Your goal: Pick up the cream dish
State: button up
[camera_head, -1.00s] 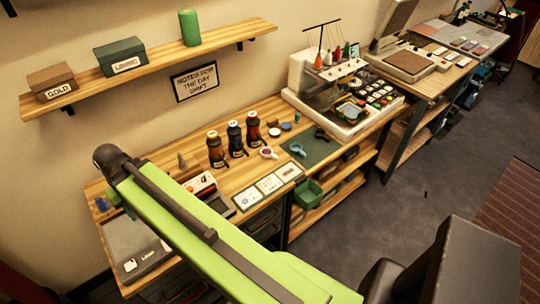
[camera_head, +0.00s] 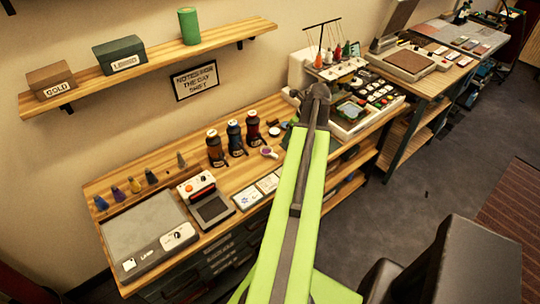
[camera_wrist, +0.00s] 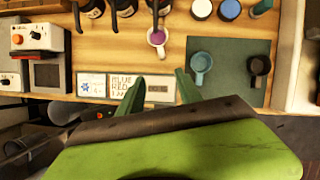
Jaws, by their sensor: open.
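A small round dish with a pale cream top (camera_head: 274,131) sits on the wooden table, right of the dark bottles. In the wrist view the cream dish (camera_wrist: 203,9) is at the top edge, partly cut off, beside a blue round dish (camera_wrist: 229,9). My gripper (camera_wrist: 158,76) is open and empty, its two green fingers apart over the table's front part near the cards. The cream dish lies beyond the fingertips, up and to the right in that view. In the head view my arm hides the gripper's fingers.
A cup with purple contents (camera_wrist: 157,37) stands between my gripper and the back. A light blue cup (camera_wrist: 200,65) and a dark cup (camera_wrist: 259,67) stand on a green mat (camera_wrist: 228,80). Bottles (camera_head: 234,137) stand left of the dish; a white machine (camera_head: 304,66) stands to the right.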

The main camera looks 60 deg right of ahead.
jog(key=b, duration=1.1)
send_near(275, 155)
jog(key=x, duration=0.3)
jog(key=shift+s+a+f, duration=0.1)
jog(key=shift+s+a, duration=0.15)
jog(key=shift+w+f, duration=0.2)
jog(key=shift+f, duration=0.1)
jog(key=shift+w, duration=0.1)
jog(key=b+x, duration=0.5)
jog(key=shift+w+d, duration=0.25)
jog(key=shift+d, duration=0.05)
jog(key=shift+r, duration=0.15)
grip_shut()
